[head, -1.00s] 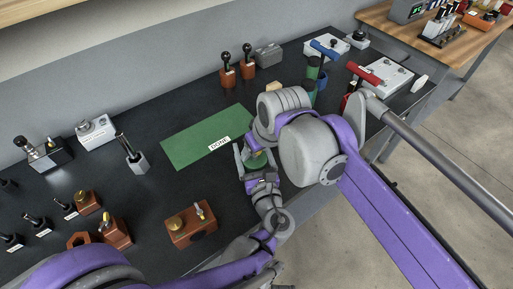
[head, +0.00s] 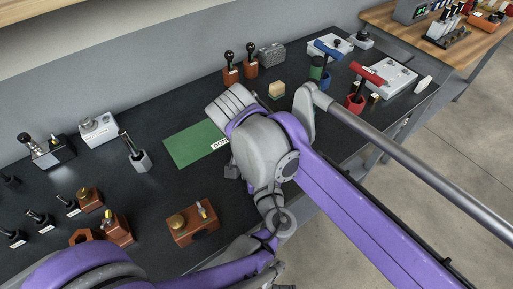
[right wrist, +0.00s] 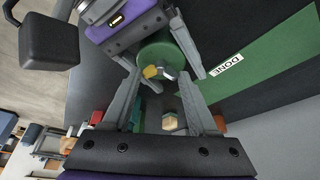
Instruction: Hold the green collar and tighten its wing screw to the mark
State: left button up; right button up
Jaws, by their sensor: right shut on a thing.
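The green collar (right wrist: 160,46) shows in the right wrist view, between the grey fingers of my left gripper (right wrist: 166,62), which look shut on its sides. Its yellow wing screw (right wrist: 150,72) sticks out toward my right gripper (right wrist: 161,80). The right fingers come up from the bottom of that view and are shut on the wing screw at their tips. The tips partly cover the screw, and I cannot make out the mark. In the head view my right arm hides the collar, the screw and most of both grippers.
A green mat (head: 190,147) labelled DONE lies behind my arms. A brown block (head: 193,224) with a yellow knob stands at the front. A wooden cube (head: 276,90), a red T-handled tool (head: 365,75) and a blue one (head: 328,50) stand at the back right.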

jog(key=m+g+h, duration=0.1)
jog(key=m, duration=0.3)
jog(key=shift+w+a+m, duration=0.1)
jog(key=shift+a+m, duration=0.05)
jog(key=shift+m, duration=0.25)
jog(key=shift+h, duration=0.3)
jog(key=o, duration=1.1)
jog(key=v, duration=1.2)
jog(key=shift+w, duration=0.15)
